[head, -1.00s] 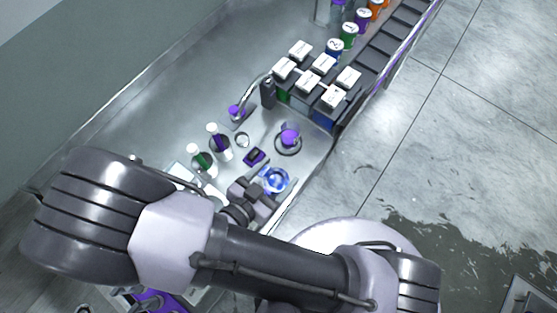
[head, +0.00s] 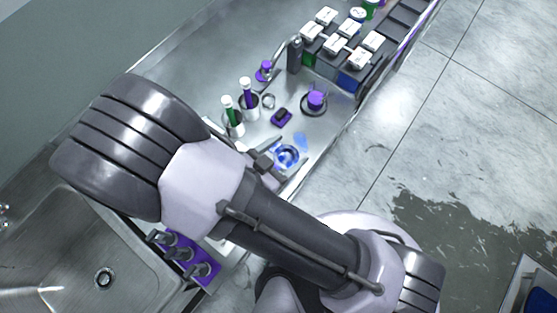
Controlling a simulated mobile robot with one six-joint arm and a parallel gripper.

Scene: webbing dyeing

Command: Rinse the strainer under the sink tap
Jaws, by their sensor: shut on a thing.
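The strainer (head: 287,156) looks like a small round ring with blue wet colour in it, in the head view just right of my gripper. My gripper (head: 271,161) is shut on its near side; the fingertips are small and partly hidden by my wrist. A blue wet patch (head: 301,139) lies on the bench just beyond the strainer. The sink (head: 105,280) is a steel basin with a round drain, at the lower left, far from the strainer. A shiny fitting (head: 5,212), perhaps part of the tap, shows at the left edge.
Two tubes in clear holders (head: 231,122), a purple-black block (head: 281,117) and a purple pot on a dark ring (head: 315,101) stand close by. A purple rack (head: 190,258) sits beside the sink. White-lidded boxes (head: 344,40) stand at the back.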

